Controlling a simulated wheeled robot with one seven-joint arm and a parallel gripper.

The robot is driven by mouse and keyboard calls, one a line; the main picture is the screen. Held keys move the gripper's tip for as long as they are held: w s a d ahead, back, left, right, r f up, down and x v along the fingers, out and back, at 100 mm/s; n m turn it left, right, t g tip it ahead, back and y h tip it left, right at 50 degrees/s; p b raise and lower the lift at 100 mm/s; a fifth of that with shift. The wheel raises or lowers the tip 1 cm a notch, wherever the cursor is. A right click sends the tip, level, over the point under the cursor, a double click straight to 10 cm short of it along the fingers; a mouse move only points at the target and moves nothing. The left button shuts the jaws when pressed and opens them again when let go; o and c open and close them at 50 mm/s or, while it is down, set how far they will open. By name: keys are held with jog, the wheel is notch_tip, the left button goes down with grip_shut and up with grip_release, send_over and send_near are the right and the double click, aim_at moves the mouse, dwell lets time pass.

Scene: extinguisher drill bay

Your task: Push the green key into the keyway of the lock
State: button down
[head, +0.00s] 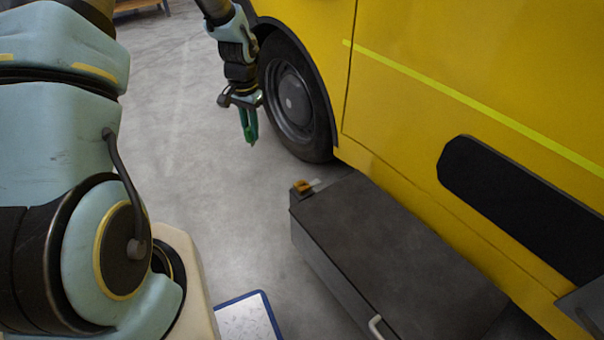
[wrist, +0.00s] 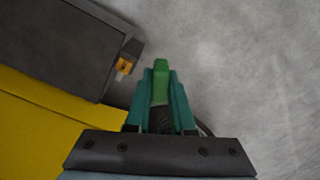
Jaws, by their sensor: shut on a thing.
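My gripper (head: 249,128) hangs over the floor in front of the vehicle's wheel, pointing down. Its teal fingers are shut on the green key, which shows between the fingertips in the wrist view (wrist: 160,82). In the head view the key is too small to tell from the fingers. A small orange-yellow block, which looks like the lock (head: 302,187), sits at the far left corner of the dark chest. It also shows in the wrist view (wrist: 124,65), left of the fingertips and apart from the key. I cannot make out its keyway.
The dark grey chest (head: 385,250) stands beside a yellow vehicle (head: 420,110) with a black wheel (head: 290,100). A blue-edged tray or panel (head: 246,318) lies at the bottom. The concrete floor (head: 190,130) around my gripper is clear.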

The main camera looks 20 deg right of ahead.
jog(key=s+d+f+m+b, duration=0.3)
jog(key=d+f+m+b, duration=0.2)
jog(key=d+f+b, duration=0.7)
jog(key=b, duration=0.4)
send_over(308, 184)
jog(key=a, duration=0.2)
jog(key=shift+w+f, duration=0.15)
jog(key=shift+f, duration=1.35)
jog(key=shift+w+f, duration=0.15)
jog(key=shift+f, duration=1.35)
jog(key=shift+r+p, duration=0.1)
jog(key=shift+p, duration=0.85)
jog(key=shift+f+b, duration=0.85)
jog(key=shift+f, duration=1.25)
jog(key=c, duration=0.7)
grip_release()
